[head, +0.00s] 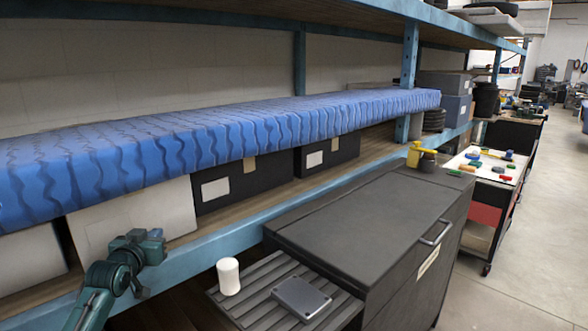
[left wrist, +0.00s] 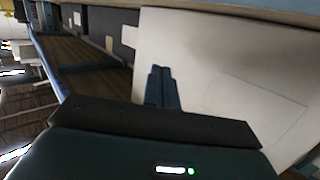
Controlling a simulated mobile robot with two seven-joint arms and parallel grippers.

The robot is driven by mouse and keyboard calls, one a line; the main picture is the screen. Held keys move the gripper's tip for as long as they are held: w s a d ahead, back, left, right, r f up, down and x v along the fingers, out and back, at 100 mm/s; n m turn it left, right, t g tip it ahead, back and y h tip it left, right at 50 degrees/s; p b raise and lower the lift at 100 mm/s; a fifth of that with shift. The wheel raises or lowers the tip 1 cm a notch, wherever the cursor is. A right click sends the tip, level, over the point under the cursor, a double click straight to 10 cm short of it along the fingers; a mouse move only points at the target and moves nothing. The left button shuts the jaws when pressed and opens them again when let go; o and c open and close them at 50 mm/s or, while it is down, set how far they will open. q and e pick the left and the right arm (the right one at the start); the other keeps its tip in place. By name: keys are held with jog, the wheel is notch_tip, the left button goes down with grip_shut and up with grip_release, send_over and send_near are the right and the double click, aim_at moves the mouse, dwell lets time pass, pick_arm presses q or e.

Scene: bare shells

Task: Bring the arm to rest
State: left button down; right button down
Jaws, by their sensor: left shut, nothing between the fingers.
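My left arm comes in at the bottom left of the head view. My left gripper (head: 155,236) is in front of the shelf edge, near a white box. In the left wrist view its two fingers (left wrist: 161,72) lie side by side, shut with nothing between them, before a pale panel. I cannot tell whether they touch it. My right gripper is in neither view.
A blue patterned slab (head: 210,140) lies along the shelf above white and black boxes (head: 245,185). A dark cabinet (head: 370,210) stands right of my arm. A slatted surface (head: 255,290) bears a white cylinder (head: 228,276) and a grey flat box (head: 300,298). Floor at right is open.

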pick_arm(q)
jog(key=s+d+f+m+g+h, duration=0.1)
jog(key=s+d+f, duration=0.4)
jog(key=s+f, duration=0.3)
jog(key=s+d+f+m+g+h, duration=0.1)
jog(key=s+d+f, duration=0.4)
jog(key=s+f, duration=0.3)
jog(key=s+d+f+m+g, duration=0.15)
jog(key=s+d+f, duration=0.35)
jog(key=s, duration=0.5)
jog(key=s+d+f+g, duration=0.1)
jog(key=s+d, duration=0.1)
jog(key=s, duration=0.4)
jog(key=s+d+f+g+h, duration=0.1)
jog(key=s+d+f, duration=0.1)
jog(key=s, duration=0.5)
jog(key=shift+s+d+f+n+h, duration=0.15)
jog(key=shift+s+d+n+h, duration=0.1)
jog(key=shift+n+h, duration=0.1)
